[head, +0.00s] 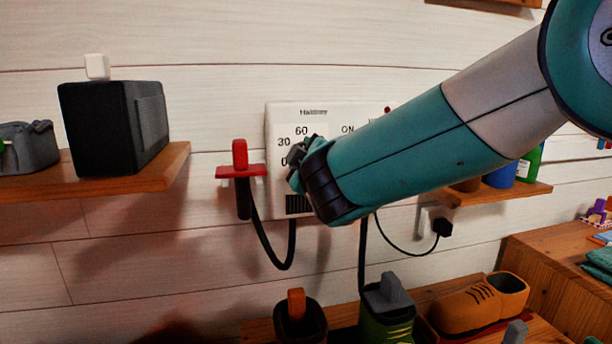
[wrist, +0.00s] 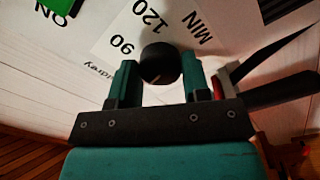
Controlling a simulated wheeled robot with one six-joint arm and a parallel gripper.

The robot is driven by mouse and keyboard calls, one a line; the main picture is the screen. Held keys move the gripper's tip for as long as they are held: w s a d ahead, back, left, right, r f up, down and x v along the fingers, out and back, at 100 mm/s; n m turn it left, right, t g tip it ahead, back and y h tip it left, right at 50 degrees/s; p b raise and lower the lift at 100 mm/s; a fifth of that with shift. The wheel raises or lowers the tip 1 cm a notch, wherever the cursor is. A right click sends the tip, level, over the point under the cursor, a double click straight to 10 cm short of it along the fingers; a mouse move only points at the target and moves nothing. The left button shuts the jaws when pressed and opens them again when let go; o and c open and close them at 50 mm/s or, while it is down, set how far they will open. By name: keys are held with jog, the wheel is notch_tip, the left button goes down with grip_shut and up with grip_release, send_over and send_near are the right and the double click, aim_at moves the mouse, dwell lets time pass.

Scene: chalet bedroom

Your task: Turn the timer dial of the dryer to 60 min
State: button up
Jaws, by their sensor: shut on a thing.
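The dryer (head: 282,112) is a white wall panel with 0, 30 and 60 printed on its left part and ON further right. My gripper (head: 300,155) is at its face, and hides the dial in the head view. In the wrist view the round black timer dial (wrist: 160,62) sits between the two fingers of my gripper (wrist: 158,80), which is shut on it. A pale mark shows on the dial's lower side, towards the lower left. 90, 120 and MIN are readable around it; 60 is not visible there. I cannot tell which number the mark points at.
A red hook-like holder (head: 240,170) with a black hose is close left of my gripper. A green switch (wrist: 62,5) lies near ON. A shelf (head: 120,176) bears a black box (head: 95,130); shoes (head: 475,305) stand below.

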jog(key=shift+f+m+b, duration=0.15)
jog(key=shift+m+b, duration=1.05)
jog(key=o, duration=0.9)
jog(key=shift+s, duration=0.1)
jog(key=b+v, duration=0.4)
jog(key=v, duration=1.3)
jog(key=shift+s, duration=0.15)
